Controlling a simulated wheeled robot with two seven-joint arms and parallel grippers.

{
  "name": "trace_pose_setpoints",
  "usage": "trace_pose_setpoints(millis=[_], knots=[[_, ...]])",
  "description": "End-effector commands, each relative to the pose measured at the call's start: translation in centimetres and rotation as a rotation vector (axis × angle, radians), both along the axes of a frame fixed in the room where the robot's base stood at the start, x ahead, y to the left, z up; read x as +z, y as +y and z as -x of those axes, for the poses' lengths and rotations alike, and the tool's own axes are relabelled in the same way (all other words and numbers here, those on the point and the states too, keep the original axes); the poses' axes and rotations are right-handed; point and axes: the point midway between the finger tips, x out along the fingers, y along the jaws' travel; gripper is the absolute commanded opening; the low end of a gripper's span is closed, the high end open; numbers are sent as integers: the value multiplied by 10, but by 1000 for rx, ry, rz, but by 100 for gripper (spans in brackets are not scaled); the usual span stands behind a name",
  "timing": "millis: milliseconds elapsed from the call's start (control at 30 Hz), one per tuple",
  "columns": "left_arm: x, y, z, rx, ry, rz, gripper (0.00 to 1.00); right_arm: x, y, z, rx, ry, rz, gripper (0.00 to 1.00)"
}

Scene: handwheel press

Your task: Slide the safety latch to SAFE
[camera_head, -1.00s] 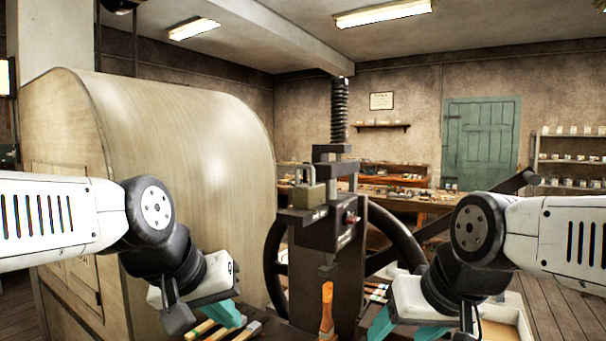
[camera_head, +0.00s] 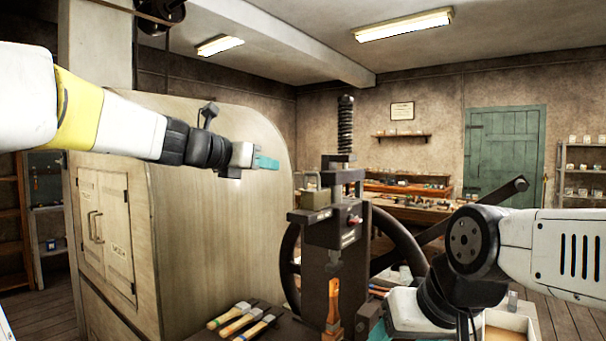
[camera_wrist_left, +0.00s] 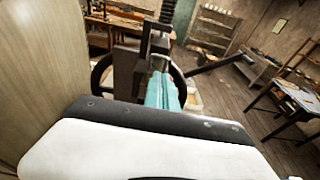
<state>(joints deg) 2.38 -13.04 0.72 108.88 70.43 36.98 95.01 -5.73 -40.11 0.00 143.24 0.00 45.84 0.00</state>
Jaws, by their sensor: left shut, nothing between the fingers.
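The handwheel press (camera_head: 335,245) stands in the middle of the head view. On its front a red knob (camera_head: 354,219) sits above a small pale label plate (camera_head: 348,239). A brass-coloured block (camera_head: 316,198) sits on its left shoulder. I cannot tell for sure which part is the safety latch, and no lettering is readable. My left gripper (camera_head: 267,162) is raised left of the press, shut and empty, apart from it. Its teal fingers (camera_wrist_left: 163,92) point toward the press in the left wrist view. My right gripper (camera_head: 376,332) is low, right of the press, with its fingertips mostly hidden.
A large curved wooden cabinet (camera_head: 215,215) stands left of the press, behind my left gripper. The big handwheel (camera_head: 402,238) is behind the press. Wooden-handled tools (camera_head: 240,318) lie on the bench front. An orange-handled tool (camera_head: 333,302) stands upright before the press.

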Motion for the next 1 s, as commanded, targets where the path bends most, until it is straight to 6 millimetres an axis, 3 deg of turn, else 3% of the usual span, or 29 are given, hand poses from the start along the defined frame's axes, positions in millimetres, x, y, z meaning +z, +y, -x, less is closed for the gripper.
trace_pose_setpoints(millis=[267,433,1000], knots=[[-1,-1,0,-1,0,-2,0,0,0,0,0,0,0,62],[-4,-9,-11,-2,1,-2,0,0,0,0,0,0,0,62],[-26,-73,-97,-4,1,-4,0,0,0,0,0,0,0,62]])
